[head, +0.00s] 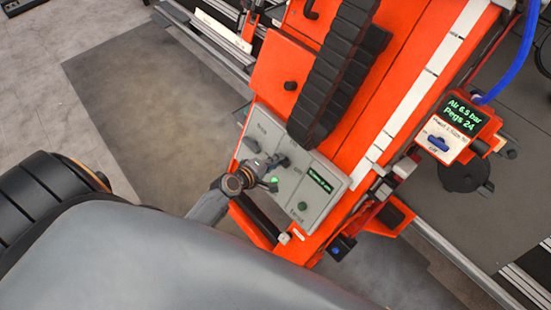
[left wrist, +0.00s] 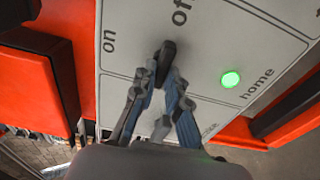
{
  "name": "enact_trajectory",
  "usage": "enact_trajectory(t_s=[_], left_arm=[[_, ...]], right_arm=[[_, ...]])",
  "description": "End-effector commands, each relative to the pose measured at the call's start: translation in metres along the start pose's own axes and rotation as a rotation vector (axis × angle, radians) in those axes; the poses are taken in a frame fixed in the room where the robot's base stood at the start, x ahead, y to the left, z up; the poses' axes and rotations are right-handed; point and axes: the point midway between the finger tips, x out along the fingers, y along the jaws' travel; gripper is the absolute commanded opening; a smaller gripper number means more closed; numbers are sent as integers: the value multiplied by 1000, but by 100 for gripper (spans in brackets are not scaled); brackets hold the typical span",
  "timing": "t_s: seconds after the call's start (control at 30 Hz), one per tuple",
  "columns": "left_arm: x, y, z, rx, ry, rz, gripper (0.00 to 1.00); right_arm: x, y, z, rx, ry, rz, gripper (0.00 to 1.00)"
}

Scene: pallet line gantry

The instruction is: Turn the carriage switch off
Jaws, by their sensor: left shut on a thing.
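The carriage switch is a black lever knob (left wrist: 167,58) on a pale grey control panel (left wrist: 225,45). In the left wrist view its tip points up, close to the "off" label and right of the "on" label. My left gripper (left wrist: 164,80) is shut on the knob, with a grey finger on each side; the fingers hide its lower part. In the head view my left gripper (head: 270,163) reaches the panel (head: 288,188) from the lower left. A green lamp (left wrist: 230,79) glows beside the "home" label. My right gripper is not in view.
The panel sits on an orange machine frame (head: 277,72) with a black cable chain (head: 330,70) above it. A small screen (head: 319,179) and a green button (head: 302,206) are near the gripper. Another box with a blue knob (head: 438,143) stands to the right.

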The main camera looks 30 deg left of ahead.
Motion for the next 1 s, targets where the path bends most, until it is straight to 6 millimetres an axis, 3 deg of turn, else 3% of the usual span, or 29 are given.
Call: enact_trajectory(t_s=[0.03,0.07,0.13,0.17,0.57,1.0], left_arm=[[0,1,-2,-3,4,2,0],[0,1,-2,-3,3,2,19],[0,1,-1,-2,3,2,33],[0,1,-1,-2,3,2,36],[-8,-1,0,0,1,0,36],[-94,-1,0,1,1,-1,36]], right_arm=[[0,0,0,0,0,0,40],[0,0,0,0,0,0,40],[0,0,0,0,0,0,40],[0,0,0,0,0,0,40],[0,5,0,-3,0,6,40],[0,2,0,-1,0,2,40]])
